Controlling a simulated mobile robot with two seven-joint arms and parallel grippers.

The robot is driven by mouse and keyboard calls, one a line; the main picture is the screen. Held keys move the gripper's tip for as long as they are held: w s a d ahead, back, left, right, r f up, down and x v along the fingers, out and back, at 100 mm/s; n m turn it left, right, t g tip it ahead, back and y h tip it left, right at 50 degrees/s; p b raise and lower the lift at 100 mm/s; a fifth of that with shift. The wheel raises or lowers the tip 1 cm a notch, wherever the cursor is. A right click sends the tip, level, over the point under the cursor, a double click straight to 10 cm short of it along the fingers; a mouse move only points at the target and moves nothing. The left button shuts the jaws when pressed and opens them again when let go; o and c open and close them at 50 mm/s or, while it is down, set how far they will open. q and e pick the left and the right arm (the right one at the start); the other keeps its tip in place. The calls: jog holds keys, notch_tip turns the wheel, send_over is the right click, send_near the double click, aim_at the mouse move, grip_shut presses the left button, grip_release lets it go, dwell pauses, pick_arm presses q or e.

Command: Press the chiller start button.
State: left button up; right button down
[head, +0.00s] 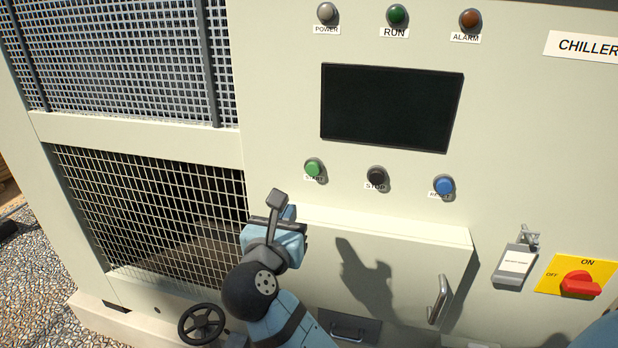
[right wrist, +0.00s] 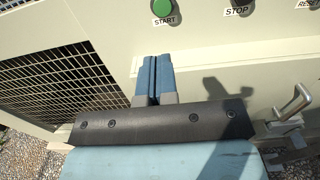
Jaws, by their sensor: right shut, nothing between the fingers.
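The green start button (head: 313,167) is on the cream chiller panel, above a START label, left of the black stop button (head: 376,175) and the blue reset button (head: 444,185). In the right wrist view the start button (right wrist: 163,8) is at the top edge, ahead of the fingertips. My right gripper (head: 279,196) is below and left of the start button in the head view, apart from it. In the right wrist view its blue fingers (right wrist: 157,75) are together with nothing between them. My left gripper is not in view.
A dark screen (head: 392,108) sits above the buttons, with three indicator lamps over it. A box-like cover with a handle (head: 439,300) juts out below the buttons. A red rotary switch (head: 580,284) is at lower right. Mesh grilles (head: 150,210) lie left.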

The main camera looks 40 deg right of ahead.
jog(key=p, duration=0.5)
send_near(312, 170)
jog(key=x, duration=0.6)
jog(key=shift+r, duration=0.2)
jog(key=shift+w+d, duration=0.25)
jog(key=shift+d, duration=0.05)
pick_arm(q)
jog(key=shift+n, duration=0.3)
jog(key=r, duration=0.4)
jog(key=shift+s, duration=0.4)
pick_arm(e)
jog(key=shift+w+d+f, duration=0.2)
jog(key=shift+w+d, duration=0.05)
jog(key=shift+d, duration=0.05)
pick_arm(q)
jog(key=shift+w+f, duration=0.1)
